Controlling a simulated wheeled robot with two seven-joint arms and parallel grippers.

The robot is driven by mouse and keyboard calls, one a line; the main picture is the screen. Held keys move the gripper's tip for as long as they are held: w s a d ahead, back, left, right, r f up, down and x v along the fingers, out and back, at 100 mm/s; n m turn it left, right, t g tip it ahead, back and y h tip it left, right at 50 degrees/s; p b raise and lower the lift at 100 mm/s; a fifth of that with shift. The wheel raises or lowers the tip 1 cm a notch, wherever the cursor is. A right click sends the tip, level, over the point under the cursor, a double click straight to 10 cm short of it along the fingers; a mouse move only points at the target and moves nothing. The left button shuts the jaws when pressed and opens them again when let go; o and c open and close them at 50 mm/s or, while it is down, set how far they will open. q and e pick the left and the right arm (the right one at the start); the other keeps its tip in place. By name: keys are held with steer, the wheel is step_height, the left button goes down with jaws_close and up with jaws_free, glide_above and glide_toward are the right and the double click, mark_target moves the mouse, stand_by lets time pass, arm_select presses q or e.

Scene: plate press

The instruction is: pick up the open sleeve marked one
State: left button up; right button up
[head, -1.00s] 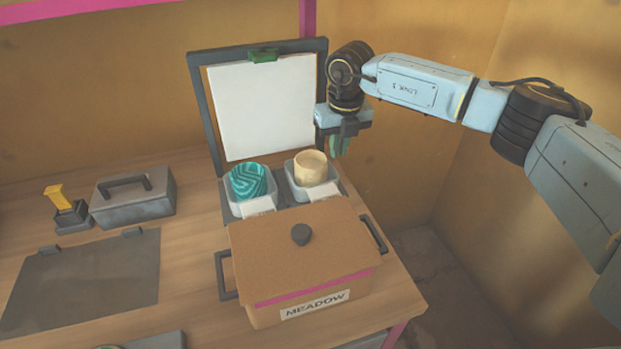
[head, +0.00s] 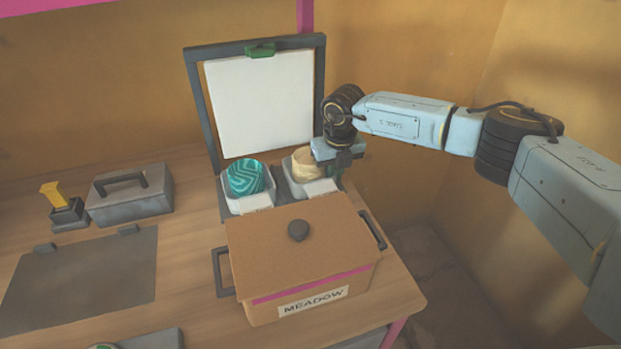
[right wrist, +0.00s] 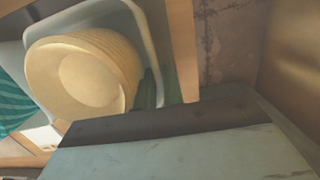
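A cream ribbed round sleeve (head: 306,163) with an open top stands in the right one of two pale bins at the back of the table. It also shows large in the right wrist view (right wrist: 85,75), where I look into its round opening. A teal patterned round piece (head: 246,177) stands in the left bin. No mark "one" is readable on either. My right gripper (head: 338,180) is low at the right side of the cream sleeve. In the right wrist view a greenish finger (right wrist: 148,92) shows beside its rim. The finger gap is hidden. My left gripper is out of view.
A brown lidded box (head: 300,252) labelled MEADOW stands in front of the bins. A white panel in a dark frame (head: 193,85) rises behind them. A grey handled case (head: 130,197) and a yellow-handled stamp (head: 66,210) are at left. The table's right edge is close.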

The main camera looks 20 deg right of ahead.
jaws_close()
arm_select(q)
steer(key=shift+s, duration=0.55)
arm_select(e)
steer(key=shift+r, duration=0.1)
